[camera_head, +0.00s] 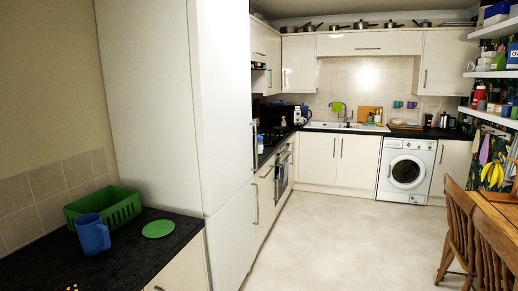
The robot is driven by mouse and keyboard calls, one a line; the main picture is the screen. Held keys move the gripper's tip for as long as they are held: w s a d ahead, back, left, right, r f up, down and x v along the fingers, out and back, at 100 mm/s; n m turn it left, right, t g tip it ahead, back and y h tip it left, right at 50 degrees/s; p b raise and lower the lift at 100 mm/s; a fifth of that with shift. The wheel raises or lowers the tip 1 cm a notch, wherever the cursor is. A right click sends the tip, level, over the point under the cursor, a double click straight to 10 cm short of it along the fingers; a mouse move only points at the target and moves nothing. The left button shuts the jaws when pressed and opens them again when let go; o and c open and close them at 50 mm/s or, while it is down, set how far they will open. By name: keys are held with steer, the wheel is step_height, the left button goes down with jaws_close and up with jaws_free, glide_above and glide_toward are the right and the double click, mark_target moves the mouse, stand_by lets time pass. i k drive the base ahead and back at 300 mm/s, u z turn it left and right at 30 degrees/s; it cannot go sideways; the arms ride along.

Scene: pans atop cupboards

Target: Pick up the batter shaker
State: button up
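I cannot tell which thing in view, if any, is the batter shaker. A small white and blue container (261,145) stands on the dark counter beside the tall white cupboard, too small to make out. A blue jug (92,234) with a handle stands on the near-left dark counter. Small containers, among them a red one (479,97), stand on the wall shelves at the right, also too small to identify.
A green basket (123,208) and green disc (158,228) lie on the near-left counter (150,258). A tall white cupboard (190,120) stands behind it. Wooden chairs (459,215) and a table (499,205) are at the right. The pale floor (345,245) between is clear.

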mark_target(260, 144)
steer(key=z, duration=0.1)
steer(key=i, duration=1.15)
steer(key=z, duration=0.35)
steer(key=i, duration=3.8)
steer(key=u, duration=0.5)
steer(key=i, duration=1.65)
steer(key=u, duration=0.2)
